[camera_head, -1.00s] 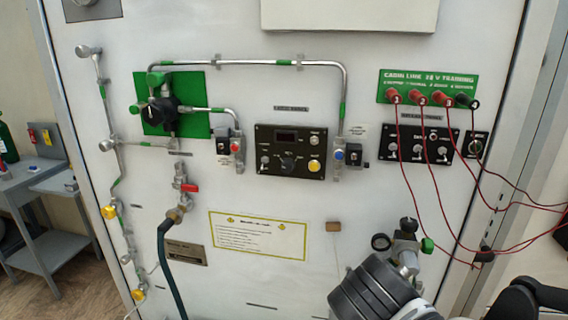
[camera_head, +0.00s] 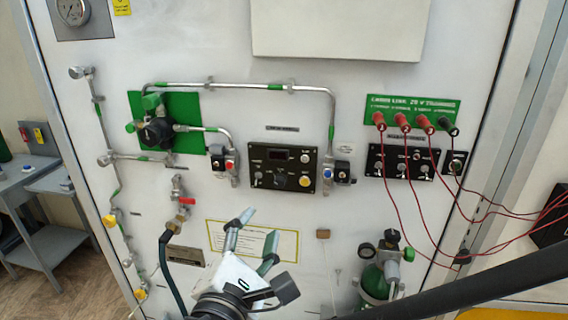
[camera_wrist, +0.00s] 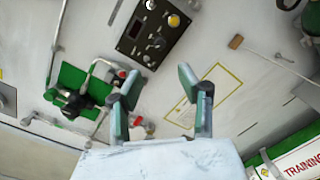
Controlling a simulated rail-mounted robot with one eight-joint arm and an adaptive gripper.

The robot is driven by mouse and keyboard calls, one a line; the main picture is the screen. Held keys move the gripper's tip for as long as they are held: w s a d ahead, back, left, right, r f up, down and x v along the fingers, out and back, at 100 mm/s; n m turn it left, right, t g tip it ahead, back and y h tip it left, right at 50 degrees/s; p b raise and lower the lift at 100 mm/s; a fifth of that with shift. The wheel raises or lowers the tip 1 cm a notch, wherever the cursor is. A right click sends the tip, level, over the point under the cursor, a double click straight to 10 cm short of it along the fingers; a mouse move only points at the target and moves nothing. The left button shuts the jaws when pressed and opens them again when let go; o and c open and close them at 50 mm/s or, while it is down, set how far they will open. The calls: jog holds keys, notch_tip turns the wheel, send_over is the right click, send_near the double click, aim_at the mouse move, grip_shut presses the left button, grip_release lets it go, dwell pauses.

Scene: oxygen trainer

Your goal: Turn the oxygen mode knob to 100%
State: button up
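A black control panel (camera_head: 270,154) is on the white wall, with a small display, a toggle at left, a dark round knob (camera_head: 304,180) in the lower middle and a yellow button. Its labels are too small to read, so I cannot confirm which control is the oxygen mode knob. My gripper (camera_head: 253,240) is below the panel, in front of the yellow-bordered placard, apart from the knob. The wrist view shows its two green-padded fingers (camera_wrist: 158,88) spread and empty. There the panel (camera_wrist: 130,44) and knob (camera_wrist: 155,46) lie beyond the fingertips.
Valves with red and blue buttons (camera_head: 316,170) flank the panel closely. A pipe (camera_head: 270,87) arches above it. A black regulator (camera_head: 158,131) sits on a green plate at left. Red cables (camera_head: 400,180) hang at right, and a green cylinder (camera_head: 374,281) stands below.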

aim_at(279, 184)
jog(key=x, duration=1.3)
jog(key=shift+w+d, duration=0.1)
jog(key=shift+w, duration=0.25)
grip_shut()
